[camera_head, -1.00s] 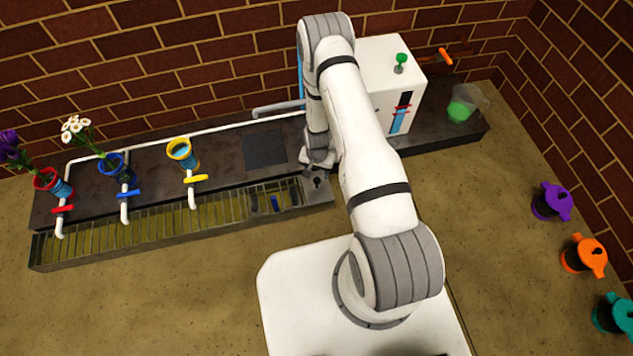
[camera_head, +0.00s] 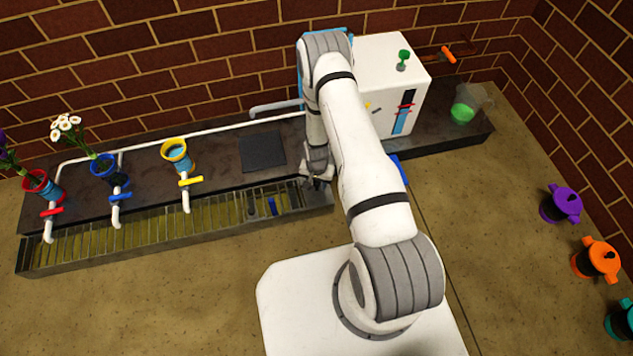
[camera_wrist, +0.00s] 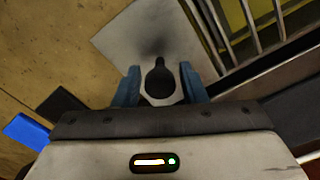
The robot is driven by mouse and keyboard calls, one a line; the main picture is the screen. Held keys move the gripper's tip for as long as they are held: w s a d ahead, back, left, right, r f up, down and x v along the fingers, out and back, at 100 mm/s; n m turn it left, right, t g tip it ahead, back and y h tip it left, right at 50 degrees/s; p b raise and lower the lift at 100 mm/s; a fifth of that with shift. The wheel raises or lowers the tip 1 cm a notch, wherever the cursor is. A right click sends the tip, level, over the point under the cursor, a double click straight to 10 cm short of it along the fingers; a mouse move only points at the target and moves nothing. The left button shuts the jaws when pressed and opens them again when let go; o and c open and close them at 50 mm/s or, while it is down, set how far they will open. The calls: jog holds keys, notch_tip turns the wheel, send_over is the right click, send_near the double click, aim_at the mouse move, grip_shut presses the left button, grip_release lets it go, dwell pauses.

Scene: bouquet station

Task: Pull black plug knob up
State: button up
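The black plug knob (camera_wrist: 158,82) shows in the wrist view, standing on a pale grey plate (camera_wrist: 140,35) beside the slatted trough. My gripper (camera_wrist: 159,88) has its two blue fingers on either side of the knob, with narrow gaps visible, so it looks open around it. In the head view my gripper (camera_head: 318,172) is low at the right end of the trough (camera_head: 130,235). The knob is hidden or too small to tell apart there.
Red, blue (camera_head: 104,168) and yellow vases (camera_head: 176,152) stand behind valved pipes at left. A white box (camera_head: 388,75) with a green knob is behind my arm. A blue object (camera_head: 398,168) lies beside it. Purple, orange (camera_head: 596,260) and teal pots are at right.

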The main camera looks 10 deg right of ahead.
jog(key=c, duration=0.5)
jog(key=shift+r, duration=0.25)
jog(key=shift+r+p, duration=1.05)
jog(key=shift+r, duration=0.35)
jog(key=o, duration=0.8)
jog(key=shift+f, duration=0.1)
notch_tip(320, 180, up, 9)
jog(key=p, duration=0.5)
jog(key=shift+p, duration=0.3)
